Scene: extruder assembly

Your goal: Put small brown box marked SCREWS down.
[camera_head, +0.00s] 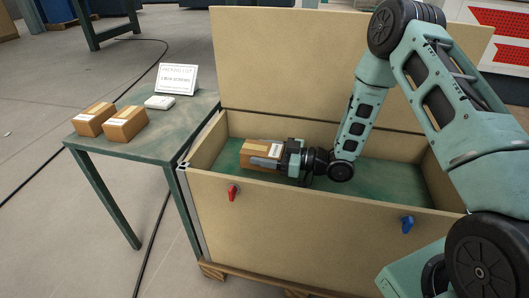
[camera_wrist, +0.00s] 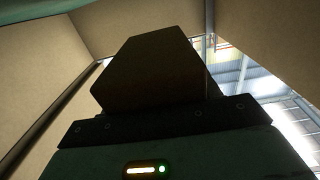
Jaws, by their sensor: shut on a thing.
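A small brown box (camera_head: 259,148) is in my gripper (camera_head: 272,160), inside the left part of the large open wooden crate (camera_head: 300,228). The gripper reaches it from the right and is shut on it. In the wrist view the held box (camera_wrist: 155,68) is a dark shape beyond the gripper body (camera_wrist: 165,125), with crate walls around it. The lettering on the box cannot be read. Whether the box touches the crate's green floor (camera_head: 385,183) cannot be told.
The crate's lid (camera_head: 300,70) stands open at the back. Red (camera_head: 232,192) and blue (camera_head: 407,224) latches are on its front. A green table (camera_head: 172,140) at left holds two brown boxes (camera_head: 94,118) (camera_head: 127,123), a white item (camera_head: 160,102) and a packing-list sign (camera_head: 177,79). The crate floor right of the gripper is clear.

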